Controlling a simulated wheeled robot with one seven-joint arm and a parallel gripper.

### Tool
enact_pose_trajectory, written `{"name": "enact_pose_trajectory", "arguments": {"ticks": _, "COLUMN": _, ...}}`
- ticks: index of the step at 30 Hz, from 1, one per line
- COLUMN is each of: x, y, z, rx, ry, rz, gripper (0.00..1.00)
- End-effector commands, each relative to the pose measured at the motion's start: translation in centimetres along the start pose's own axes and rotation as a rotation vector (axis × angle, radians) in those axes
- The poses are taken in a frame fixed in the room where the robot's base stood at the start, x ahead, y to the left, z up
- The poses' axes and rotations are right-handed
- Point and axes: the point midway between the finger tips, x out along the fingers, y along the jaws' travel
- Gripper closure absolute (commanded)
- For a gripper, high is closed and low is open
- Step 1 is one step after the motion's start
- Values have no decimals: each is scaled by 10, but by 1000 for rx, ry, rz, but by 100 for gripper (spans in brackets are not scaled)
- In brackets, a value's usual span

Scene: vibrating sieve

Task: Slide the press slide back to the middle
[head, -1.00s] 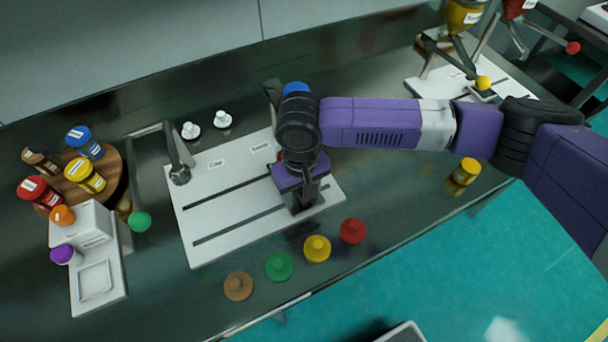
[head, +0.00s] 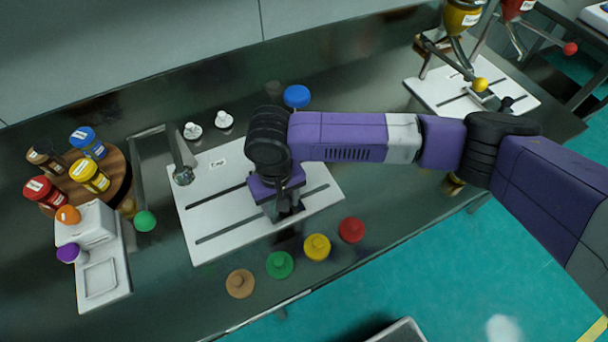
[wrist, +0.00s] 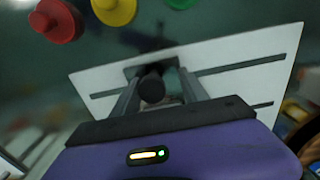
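The press plate is a white board (head: 215,215) with two dark slots, seen in the head view; it also shows in the wrist view (wrist: 230,52). The press slide shows in the wrist view as a dark block with a round black knob (wrist: 152,91). My gripper (head: 287,208) is low over the right half of the board in the head view and mostly hides the slide there. In the wrist view my gripper (wrist: 160,80) has its fingers apart on either side of the knob. The left finger looks close against the knob, with a gap at the right finger.
Red (head: 351,230), yellow (head: 317,246), green (head: 279,264) and brown (head: 240,283) knobbed discs lie along the counter's front. Two white knobs (head: 223,119) and a blue one (head: 297,96) are behind.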

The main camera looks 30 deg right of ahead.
Motion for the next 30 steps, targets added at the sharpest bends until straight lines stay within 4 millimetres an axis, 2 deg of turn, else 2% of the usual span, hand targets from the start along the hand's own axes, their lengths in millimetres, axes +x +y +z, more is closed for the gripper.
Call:
{"name": "enact_pose_trajectory", "arguments": {"ticks": 21, "x": -1, "y": -40, "z": 0, "rx": -1, "ry": -1, "rz": -2, "gripper": 49}}
{"name": "enact_pose_trajectory", "arguments": {"ticks": 30, "x": 0, "y": -40, "z": 0, "rx": 0, "ry": 0, "rz": -1, "gripper": 49}}
